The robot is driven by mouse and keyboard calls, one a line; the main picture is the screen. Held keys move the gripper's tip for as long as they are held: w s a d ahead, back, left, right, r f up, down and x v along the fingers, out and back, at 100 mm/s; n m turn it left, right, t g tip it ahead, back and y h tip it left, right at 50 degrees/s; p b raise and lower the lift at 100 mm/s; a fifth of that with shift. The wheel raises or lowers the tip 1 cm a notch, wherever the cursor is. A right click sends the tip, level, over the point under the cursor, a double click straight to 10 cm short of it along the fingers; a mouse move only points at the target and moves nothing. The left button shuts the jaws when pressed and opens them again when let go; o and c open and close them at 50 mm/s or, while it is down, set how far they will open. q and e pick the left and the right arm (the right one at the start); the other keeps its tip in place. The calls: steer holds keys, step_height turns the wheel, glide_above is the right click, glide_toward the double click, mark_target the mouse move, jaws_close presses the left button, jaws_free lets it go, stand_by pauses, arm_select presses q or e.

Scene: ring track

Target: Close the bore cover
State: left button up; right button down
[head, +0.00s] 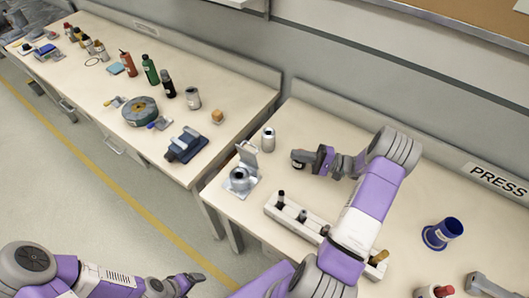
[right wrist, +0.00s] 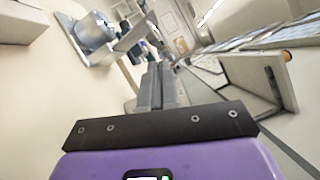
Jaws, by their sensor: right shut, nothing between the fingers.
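A silver cylinder with the bore (head: 240,178) stands on a light base plate at the left end of the right-hand bench. Its flat cover (head: 248,155) stands raised behind the bore. My right gripper (head: 298,160) is shut and empty, above the bench to the right of the cover and apart from it. In the right wrist view the cylinder (right wrist: 95,35) is at the upper left, the cover plate (right wrist: 133,36) sticks out beside it, and my shut fingers (right wrist: 155,85) point past them. My left gripper (head: 192,279) is low at the bottom, away from the bench; its jaws are unclear.
A grey canister (head: 268,139) stands just behind the cover. A white block with pegs (head: 295,216) lies in front of my right arm. A blue flanged part (head: 442,233) is farther right. A gap separates this bench from the left bench, which holds bottles and tools.

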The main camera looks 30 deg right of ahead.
arm_select(q)
steer(key=shift+w+f, duration=0.1)
steer(key=shift+f, duration=0.4)
arm_select(e)
steer(key=x, duration=1)
steer(key=shift+f, duration=0.25)
arm_select(q)
steer(key=shift+d+f+b, duration=0.1)
steer(key=shift+b, duration=0.25)
arm_select(e)
steer(key=shift+w, duration=0.15)
arm_select(q)
steer(key=shift+w+d+f, duration=0.1)
steer(key=shift+w+d, duration=0.05)
steer(key=shift+d, duration=0.15)
arm_select(e)
steer(key=shift+a+r+n, duration=0.1)
steer(key=shift+a+n, duration=0.05)
steer(key=shift+n, duration=0.25)
